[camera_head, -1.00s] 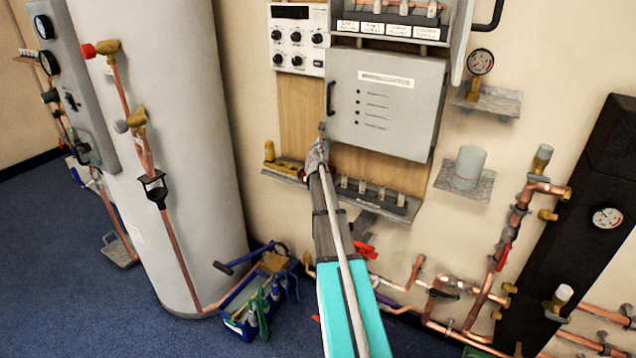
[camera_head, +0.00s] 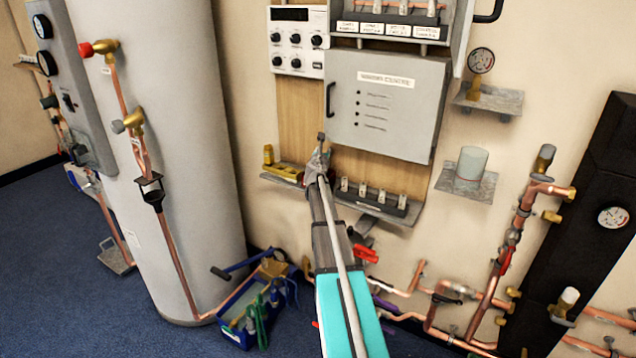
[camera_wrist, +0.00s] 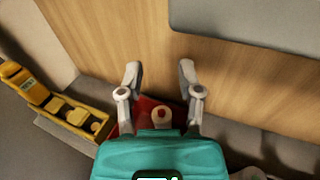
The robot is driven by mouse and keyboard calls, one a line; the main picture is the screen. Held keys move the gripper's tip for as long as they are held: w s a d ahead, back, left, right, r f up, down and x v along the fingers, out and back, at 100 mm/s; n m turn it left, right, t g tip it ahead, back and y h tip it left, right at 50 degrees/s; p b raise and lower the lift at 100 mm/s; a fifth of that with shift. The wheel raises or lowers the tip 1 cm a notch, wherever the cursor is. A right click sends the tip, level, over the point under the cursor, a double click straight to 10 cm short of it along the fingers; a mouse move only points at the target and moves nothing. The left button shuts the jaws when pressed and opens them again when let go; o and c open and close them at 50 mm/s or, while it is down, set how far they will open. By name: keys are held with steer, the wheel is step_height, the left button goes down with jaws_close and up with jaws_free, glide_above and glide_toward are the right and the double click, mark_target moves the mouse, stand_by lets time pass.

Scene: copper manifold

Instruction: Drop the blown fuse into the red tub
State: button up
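The red tub (camera_wrist: 147,104) shows in the wrist view on a shelf against the wooden board, partly hidden by my gripper's teal body. A pale, round-ended piece with a reddish middle (camera_wrist: 161,116) shows in front of the tub's red inside. It may be the blown fuse, but I cannot tell for sure, nor whether it rests on the tub's floor. My gripper (camera_wrist: 159,73) is open, its two grey fingers wide apart over the tub, with nothing between the tips.
A yellow case (camera_wrist: 75,112) stands left of the tub on the shelf. A rack of pale fuse-like pieces (camera_head: 372,197) is to the right. The grey cabinet (camera_head: 385,105) hangs above. A blue tool tote (camera_head: 245,312) is on the floor, and copper pipes (camera_head: 480,300) run lower right.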

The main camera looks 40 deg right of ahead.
steer(key=shift+o, duration=0.9)
steer(key=s+a+f+m+g+y, duration=0.2)
steer(key=s+a+f+m, duration=0.3)
steer(key=a, duration=0.4)
steer(key=s+a+f+m+g+y, duration=0.1)
steer(key=s+a+f+m+g, duration=0.2)
steer(key=a+m, duration=0.5)
steer(key=s+a+f+m+g+y, duration=0.2)
steer(key=s+a+f+m, duration=0.25)
steer(key=a, duration=0.55)
steer(key=s+a+f+m+g+y, duration=0.3)
steer(key=s+a+m+y, duration=0.15)
steer(key=s+a, duration=0.6)
steer(key=s+a+f+m+g+y, duration=0.25)
steer(key=s+a+m, duration=0.4)
steer(key=a, duration=0.75)
step_height(320, 180, up, 21)
steer(key=s+n+p, duration=0.1)
steer(key=p, duration=1.9)
steer(key=shift+s+a+f, duration=0.15)
steer(key=shift+s+a, duration=0.05)
steer(key=shift+d+n, duration=0.1)
steer(key=shift+n, duration=0.15)
